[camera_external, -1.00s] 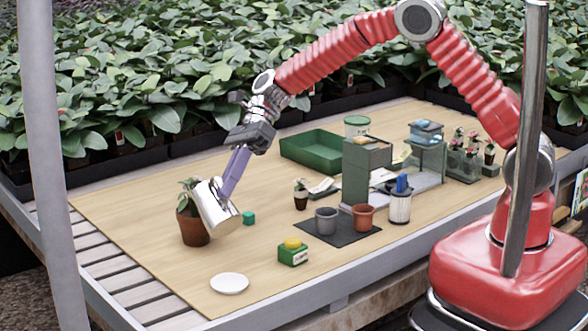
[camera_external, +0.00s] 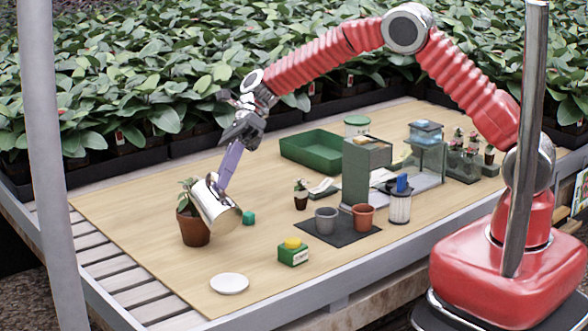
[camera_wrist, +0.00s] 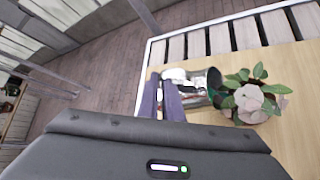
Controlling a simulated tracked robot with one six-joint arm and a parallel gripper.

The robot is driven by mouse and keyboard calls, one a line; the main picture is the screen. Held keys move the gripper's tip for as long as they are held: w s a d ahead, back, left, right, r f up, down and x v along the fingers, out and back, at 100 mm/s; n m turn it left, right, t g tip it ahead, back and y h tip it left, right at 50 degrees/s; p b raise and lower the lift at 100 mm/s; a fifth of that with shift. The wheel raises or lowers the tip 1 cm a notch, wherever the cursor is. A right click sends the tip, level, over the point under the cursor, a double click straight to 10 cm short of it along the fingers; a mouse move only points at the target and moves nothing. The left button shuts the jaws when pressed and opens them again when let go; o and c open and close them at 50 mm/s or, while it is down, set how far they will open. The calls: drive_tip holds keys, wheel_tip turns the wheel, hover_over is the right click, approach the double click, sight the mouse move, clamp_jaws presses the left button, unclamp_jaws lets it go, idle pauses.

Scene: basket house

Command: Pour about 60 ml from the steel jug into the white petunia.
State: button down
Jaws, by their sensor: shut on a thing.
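The steel jug (camera_external: 218,207) is held tilted, and my gripper (camera_external: 224,185) is shut on it with its purple fingers. In the external view the jug overlaps the right side of a brown pot (camera_external: 194,230) with a leafy plant. In the wrist view the jug (camera_wrist: 206,84) shows beyond my gripper (camera_wrist: 172,98), with its dark opening towards the plant. The white petunia (camera_wrist: 252,103) has pale blooms and green leaves. The jug's rim is close to the leaves. I cannot see any liquid stream.
A white saucer (camera_external: 229,284) and a green box with a yellow top (camera_external: 293,252) are in front. A dark mat (camera_external: 338,238) holds two small pots. A green tray (camera_external: 312,148) stands behind; bare wood lies between.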

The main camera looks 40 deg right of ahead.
drive_tip(key=shift+w, duration=0.2)
drive_tip(key=shift+w+r+g, duration=0.2)
drive_tip(key=shift+w+g, duration=0.2)
drive_tip(key=shift+w, duration=0.05)
drive_tip(key=shift+w+r+m+g+p, duration=0.25)
drive_tip(key=shift+w+p, duration=0.3)
drive_tip(key=shift+w, duration=0.05)
drive_tip(key=shift+w+r+m+g+p, duration=0.25)
drive_tip(key=shift+w+p, duration=0.25)
drive_tip(key=shift+w, duration=0.05)
idle(1.4)
drive_tip(key=shift+s, duration=0.1)
drive_tip(key=shift+s+f+n+t, duration=0.3)
drive_tip(key=shift+s+t, duration=0.1)
drive_tip(key=shift+s, duration=0.5)
drive_tip(key=shift+s+f+n+t, duration=0.2)
drive_tip(key=shift+s+f+t, duration=0.15)
drive_tip(key=shift+s, duration=0.55)
drive_tip(key=shift+s+t, duration=0.15)
drive_tip(key=shift+t, duration=0.1)
